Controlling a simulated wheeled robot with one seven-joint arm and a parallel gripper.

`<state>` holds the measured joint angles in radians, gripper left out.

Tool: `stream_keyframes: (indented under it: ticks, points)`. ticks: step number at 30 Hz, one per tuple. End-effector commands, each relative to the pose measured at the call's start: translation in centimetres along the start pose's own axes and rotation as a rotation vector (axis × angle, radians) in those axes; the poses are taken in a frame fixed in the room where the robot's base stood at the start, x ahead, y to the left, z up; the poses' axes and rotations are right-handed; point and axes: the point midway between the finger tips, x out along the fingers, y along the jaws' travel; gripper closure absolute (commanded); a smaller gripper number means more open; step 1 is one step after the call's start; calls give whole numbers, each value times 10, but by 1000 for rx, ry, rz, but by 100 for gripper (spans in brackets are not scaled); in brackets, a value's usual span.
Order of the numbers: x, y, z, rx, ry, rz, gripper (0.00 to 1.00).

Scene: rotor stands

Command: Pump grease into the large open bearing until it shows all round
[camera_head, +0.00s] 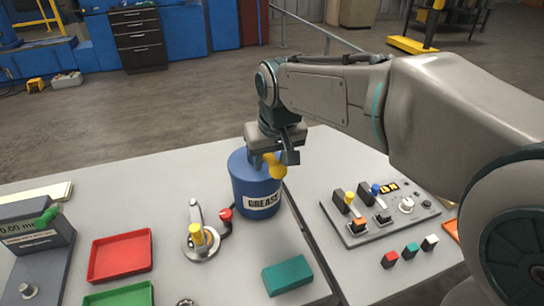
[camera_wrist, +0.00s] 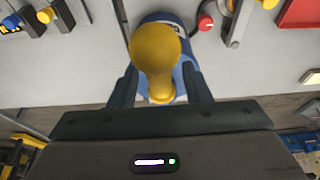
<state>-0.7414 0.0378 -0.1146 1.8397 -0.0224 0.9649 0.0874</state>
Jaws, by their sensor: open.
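A blue drum labelled GREASE (camera_head: 255,188) stands on the grey bench, with a yellow knob (camera_head: 274,165) at its top. My gripper (camera_head: 280,158) is over the drum with its fingers pointing down. In the wrist view the open fingers (camera_wrist: 160,92) stand either side of the yellow knob (camera_wrist: 155,50), with gaps visible. A red fitting (camera_head: 226,214) on a dark hose lies left of the drum. Beside it is a round metal piece (camera_head: 200,246) with a yellow knob and a lever; I cannot tell whether it is the large open bearing. No grease is visible.
A red tray (camera_head: 120,256) and a green tray (camera_head: 120,295) lie left, near a grey readout device (camera_head: 35,235). A teal block (camera_head: 287,275) lies in front of the drum. A switch panel (camera_head: 380,212) and several small coloured blocks are on the right. Bare bench lies behind the red tray.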

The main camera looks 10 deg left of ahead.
Motion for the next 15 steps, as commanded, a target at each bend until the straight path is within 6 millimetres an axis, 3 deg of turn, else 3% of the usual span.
stream_keyframes:
  ticks: [1,5,15]
  points:
    - [0,0,0,0,0,0,56]
    - [0,0,0,0,0,0,91]
    - [4,0,2,0,-1,0,91]
